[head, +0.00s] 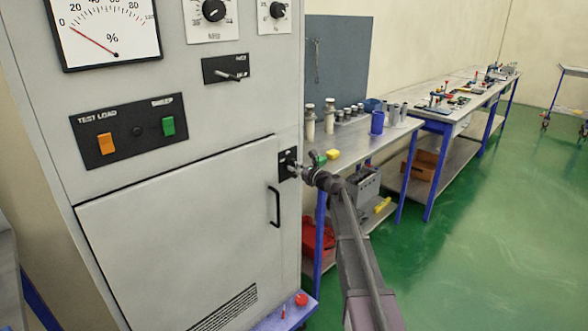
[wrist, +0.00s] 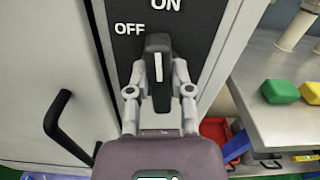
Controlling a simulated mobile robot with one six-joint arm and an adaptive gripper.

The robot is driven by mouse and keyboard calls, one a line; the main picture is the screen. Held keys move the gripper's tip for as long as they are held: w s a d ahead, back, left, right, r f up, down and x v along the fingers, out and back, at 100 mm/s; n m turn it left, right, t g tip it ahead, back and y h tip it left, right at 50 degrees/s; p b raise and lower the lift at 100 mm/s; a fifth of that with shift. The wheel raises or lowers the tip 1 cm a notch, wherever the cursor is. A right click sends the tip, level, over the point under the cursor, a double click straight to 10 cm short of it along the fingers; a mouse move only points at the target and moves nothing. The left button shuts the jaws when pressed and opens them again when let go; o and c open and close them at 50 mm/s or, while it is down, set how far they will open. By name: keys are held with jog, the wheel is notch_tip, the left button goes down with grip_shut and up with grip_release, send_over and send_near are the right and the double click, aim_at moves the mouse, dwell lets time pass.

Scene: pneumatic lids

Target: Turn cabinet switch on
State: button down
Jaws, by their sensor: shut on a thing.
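The cabinet switch is a black rotary knob (wrist: 158,50) on a black plate (wrist: 188,22) marked OFF at upper left and ON at the top. The knob stands roughly upright below ON, with a pale line on it. My gripper (wrist: 159,85) is shut on the knob, one finger on each side. In the head view the switch plate (head: 285,160) sits on the right edge of the grey cabinet front (head: 190,225), and my gripper (head: 300,172) reaches it from the right. The knob is mostly hidden there.
A black door handle (wrist: 60,128) is left of the switch; it also shows in the head view (head: 273,206). A metal bench (head: 355,145) with yellow and green blocks (wrist: 281,91) stands close at right. Green floor (head: 480,220) is open farther right.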

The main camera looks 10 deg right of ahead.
jog(key=shift+s+f+m, duration=0.1)
jog(key=shift+m, duration=0.5)
jog(key=c, duration=0.5)
grip_release()
jog(key=shift+v, duration=5.95)
